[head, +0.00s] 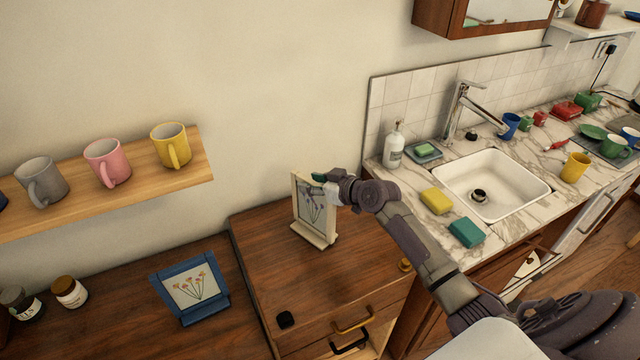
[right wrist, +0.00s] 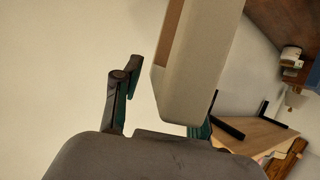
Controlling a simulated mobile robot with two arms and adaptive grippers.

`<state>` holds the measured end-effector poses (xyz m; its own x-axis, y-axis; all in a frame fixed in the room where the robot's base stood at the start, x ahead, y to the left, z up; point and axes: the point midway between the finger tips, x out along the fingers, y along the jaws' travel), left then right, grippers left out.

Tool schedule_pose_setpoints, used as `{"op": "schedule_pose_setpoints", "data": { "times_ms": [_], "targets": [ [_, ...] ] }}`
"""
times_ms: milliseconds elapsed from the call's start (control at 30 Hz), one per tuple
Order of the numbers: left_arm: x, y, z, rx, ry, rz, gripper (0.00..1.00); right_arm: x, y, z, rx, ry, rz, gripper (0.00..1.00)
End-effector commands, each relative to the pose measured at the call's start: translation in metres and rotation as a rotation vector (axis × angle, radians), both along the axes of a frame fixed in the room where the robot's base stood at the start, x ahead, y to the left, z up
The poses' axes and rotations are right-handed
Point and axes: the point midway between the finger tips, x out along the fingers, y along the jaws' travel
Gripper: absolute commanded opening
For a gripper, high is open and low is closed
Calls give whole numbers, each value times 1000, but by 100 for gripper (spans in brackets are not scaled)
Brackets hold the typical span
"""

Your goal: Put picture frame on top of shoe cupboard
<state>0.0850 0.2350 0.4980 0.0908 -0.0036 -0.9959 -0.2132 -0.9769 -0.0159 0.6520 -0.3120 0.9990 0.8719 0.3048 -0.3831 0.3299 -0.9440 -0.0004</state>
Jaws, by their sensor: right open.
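A cream picture frame (head: 328,238) with a purple flower picture stands upright, leaning back slightly, on a brown wooden cabinet with drawers (head: 270,262). I cannot tell for sure whether this cabinet is the shoe cupboard. My right gripper (head: 323,184) is at the frame's upper right edge. In the right wrist view my right gripper (right wrist: 166,92) is open, with one finger on each side of the cream frame (right wrist: 190,95); a gap shows at the left finger. A blue picture frame (head: 188,318) stands on a lower wooden top at left. My left gripper is not in view.
A wall shelf (head: 205,178) with several mugs is at left. Two jars (head: 70,292) stand on the lower top. A marble counter (head: 405,182) with sink, sponges and soap bottle (head: 394,148) adjoins at right.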

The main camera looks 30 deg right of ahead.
Motion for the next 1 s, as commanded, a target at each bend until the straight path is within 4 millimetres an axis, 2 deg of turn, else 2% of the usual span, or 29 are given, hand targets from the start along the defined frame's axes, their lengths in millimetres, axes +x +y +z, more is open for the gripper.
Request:
{"op": "schedule_pose_setpoints", "data": {
  "times_ms": [167, 400, 600, 767, 1000],
  "targets": [
    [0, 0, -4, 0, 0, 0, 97, -21, -8, 7, -5, -1, 0, 42],
    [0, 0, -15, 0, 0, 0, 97, -67, -24, 26, -7, 0, 0, 42],
    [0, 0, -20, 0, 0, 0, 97, -94, -34, 39, -4, 1, 0, 42],
    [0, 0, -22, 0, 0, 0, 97, -104, -36, 45, 0, 0, 1, 42],
    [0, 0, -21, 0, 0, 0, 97, -105, -36, 47, 0, 0, 0, 42]
  ]
}}
